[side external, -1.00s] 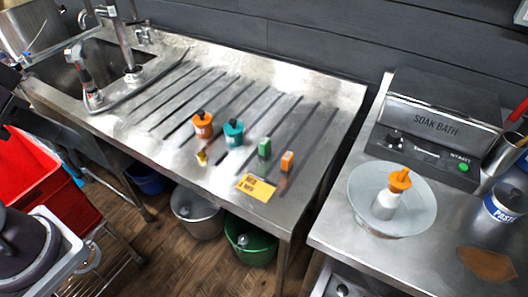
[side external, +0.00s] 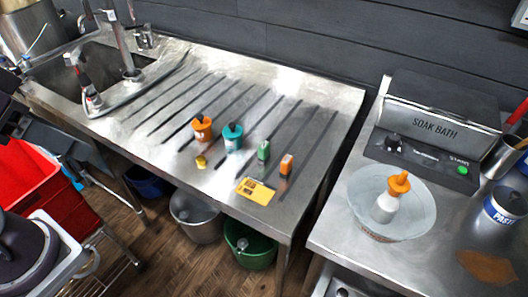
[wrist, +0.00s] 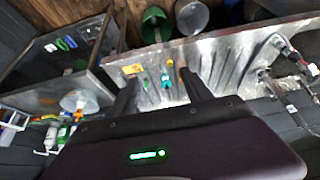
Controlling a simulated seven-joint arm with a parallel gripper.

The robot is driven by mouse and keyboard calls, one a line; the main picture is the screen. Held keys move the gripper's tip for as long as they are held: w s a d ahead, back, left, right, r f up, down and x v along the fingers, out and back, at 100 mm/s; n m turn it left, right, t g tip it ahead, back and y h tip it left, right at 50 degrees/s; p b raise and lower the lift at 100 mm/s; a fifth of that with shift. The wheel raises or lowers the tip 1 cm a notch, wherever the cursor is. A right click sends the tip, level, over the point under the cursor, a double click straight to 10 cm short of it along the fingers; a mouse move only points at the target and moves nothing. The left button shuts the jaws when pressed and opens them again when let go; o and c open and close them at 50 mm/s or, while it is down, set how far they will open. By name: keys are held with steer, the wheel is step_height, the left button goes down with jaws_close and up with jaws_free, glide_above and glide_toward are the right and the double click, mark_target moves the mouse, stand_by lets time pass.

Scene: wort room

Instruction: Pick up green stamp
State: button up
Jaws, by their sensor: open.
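The green stamp (side external: 263,151) is a small upright block on the ribbed steel drainboard (side external: 215,180), between a teal pot (side external: 232,137) and an orange stamp (side external: 286,164). In the wrist view the green stamp (wrist: 146,84) shows small, beyond and between my finger tips. My gripper (wrist: 158,86) is open and empty, with its two dark fingers apart. It is well away from the stamp and touches nothing that I can see. In the side view, dark parts of my arm show at the left edge; the fingers are not clear there.
An orange pot (side external: 202,128), a small yellow piece (side external: 201,161) and a yellow card (side external: 256,191) lie near the stamp. A sink with a tap (side external: 122,45) is at the left. A soak bath counter with a bowl (side external: 360,203) stands right. The drainboard's back area is clear.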

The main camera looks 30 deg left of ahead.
steer(key=w+d+r+n+g+h, duration=0.25)
steer(key=w+n, duration=0.25)
steer(key=w, duration=0.4)
steer(key=n+g+y, duration=0.2)
steer(key=n+g, duration=0.1)
steer(key=n, duration=0.9)
glide_above(264, 145)
steer(key=a, duration=0.3)
step_height(264, 145, down, 20)
steer(key=r, duration=0.1)
steer(key=shift+n+y, duration=0.25)
steer(key=shift+n, duration=0.25)
steer(key=f, duration=0.2)
steer(key=d+f, duration=0.1)
steer(key=f, duration=0.1)
steer(key=d+f, duration=0.1)
steer(key=f, duration=0.1)
steer(key=shift+w+d+f, duration=0.1)
steer(key=shift+w+f, duration=0.05)
steer(key=shift+f, duration=0.25)
steer(key=f, duration=0.5)
steer(key=shift+d+f, duration=0.1)
steer(key=shift+d, duration=0.25)
jaws_close()
